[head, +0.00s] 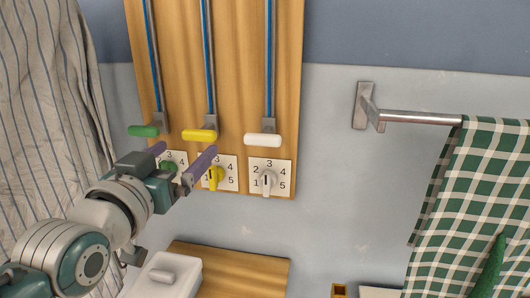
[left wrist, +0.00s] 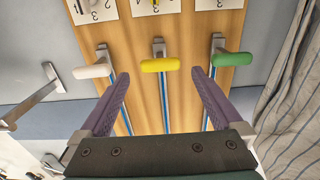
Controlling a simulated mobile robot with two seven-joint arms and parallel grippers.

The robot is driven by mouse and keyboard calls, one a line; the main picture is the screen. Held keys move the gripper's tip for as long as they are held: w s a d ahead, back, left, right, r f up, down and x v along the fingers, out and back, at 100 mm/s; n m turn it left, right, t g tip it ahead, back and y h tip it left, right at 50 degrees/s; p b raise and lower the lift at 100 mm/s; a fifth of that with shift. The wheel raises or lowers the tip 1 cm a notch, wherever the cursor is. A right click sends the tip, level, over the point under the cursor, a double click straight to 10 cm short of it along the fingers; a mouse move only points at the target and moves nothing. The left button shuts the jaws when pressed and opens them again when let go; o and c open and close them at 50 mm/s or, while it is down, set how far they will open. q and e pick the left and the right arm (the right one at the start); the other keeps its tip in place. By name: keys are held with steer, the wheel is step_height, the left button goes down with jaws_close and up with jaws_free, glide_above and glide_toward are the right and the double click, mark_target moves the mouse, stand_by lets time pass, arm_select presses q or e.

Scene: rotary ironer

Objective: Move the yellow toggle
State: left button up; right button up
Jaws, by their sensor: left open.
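The yellow toggle handle (head: 200,135) is a short bar at the lower end of a blue-lined rail on a wooden board. It also shows in the left wrist view (left wrist: 160,65). Below it a yellow knob (head: 215,177) sits on a numbered white dial plate, partly hidden by my finger. My left gripper (head: 188,148) is open, with purple fingers just in front of the board. In the left wrist view the yellow handle lies between and beyond the fingertips; I see no contact. My right gripper is not in view.
A green handle (head: 144,131) and a white handle (head: 263,140) flank the yellow one. A white knob (head: 266,181) sits below the white handle. Striped cloth (head: 45,110) hangs at the left; a checked green towel (head: 475,200) hangs from a metal bar (head: 420,118) at the right.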

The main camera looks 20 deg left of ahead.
arm_select(q)
steer(key=shift+v, duration=1.5)
steer(key=s+d+f+m+g+h, duration=0.3)
steer(key=s+d+f+g+h, duration=0.1)
steer(key=s+d+f+g, duration=0.25)
steer(key=s+d+f+m+g, duration=0.15)
steer(key=s+g, duration=0.25)
steer(key=s, duration=0.4)
steer(key=s+d+f+g, duration=0.2)
steer(key=s+d+g, duration=0.1)
steer(key=s, duration=0.5)
step_height(320, 180, up, 35)
steer(key=p, duration=3.6)
steer(key=shift+r+h, duration=0.25)
steer(key=shift+h, duration=0.05)
